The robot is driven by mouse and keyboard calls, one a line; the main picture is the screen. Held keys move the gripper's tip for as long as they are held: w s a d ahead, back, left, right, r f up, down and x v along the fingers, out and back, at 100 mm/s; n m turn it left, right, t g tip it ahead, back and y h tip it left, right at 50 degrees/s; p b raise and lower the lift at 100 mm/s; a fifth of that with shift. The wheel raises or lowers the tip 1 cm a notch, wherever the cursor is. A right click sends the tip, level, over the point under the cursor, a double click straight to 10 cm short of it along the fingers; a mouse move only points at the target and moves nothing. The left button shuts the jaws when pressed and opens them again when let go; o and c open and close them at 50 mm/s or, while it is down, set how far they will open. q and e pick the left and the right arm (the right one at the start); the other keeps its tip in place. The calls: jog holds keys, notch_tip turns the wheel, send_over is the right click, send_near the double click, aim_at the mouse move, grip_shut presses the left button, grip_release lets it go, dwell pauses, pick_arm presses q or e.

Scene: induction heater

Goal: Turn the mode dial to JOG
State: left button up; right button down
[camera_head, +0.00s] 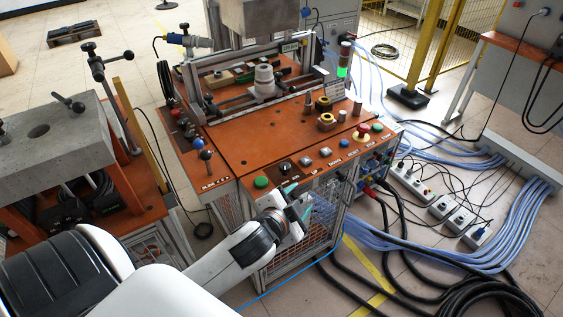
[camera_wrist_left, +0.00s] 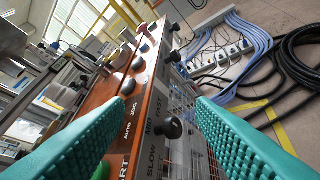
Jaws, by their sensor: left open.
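The mode dial is a dark round knob (camera_wrist_left: 128,86) beside the printed words AUTO and JOG in the left wrist view. It looks like the black knob (camera_head: 285,167) near the console's front edge in the head view. Which way it points is too small to tell. My left gripper (camera_head: 297,196) is open and empty at the front edge, just in front of this knob and apart from it. In the wrist view its two teal fingers (camera_wrist_left: 160,108) stand wide apart, with the mode dial near the left fingertip. My right gripper is out of view.
A second black knob (camera_wrist_left: 170,128), labelled SLOW, MID and FAST, sits between the fingers in the wrist view. A green button (camera_head: 261,182) is left of the mode dial. A red emergency button (camera_head: 363,131) is farther right. Cables (camera_head: 440,225) cover the floor at right.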

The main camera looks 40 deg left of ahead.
pick_arm(q)
jog(key=w+d+r+m+t+h, duration=0.2)
jog(key=w+d+r+m+h, duration=0.2)
jog(key=r+m+h, duration=0.45)
jog(key=w+d+r+m+t+h, duration=0.2)
jog(key=w+d+r+m+h, duration=0.3)
jog(key=r+m, duration=0.6)
jog(key=m+g+y, duration=0.8)
jog(key=m+g, duration=0.7)
jog(key=m, duration=0.6)
send_near(284, 165)
jog(key=p+x, duration=0.3)
jog(key=x, duration=0.5)
jog(key=shift+d+f, duration=0.1)
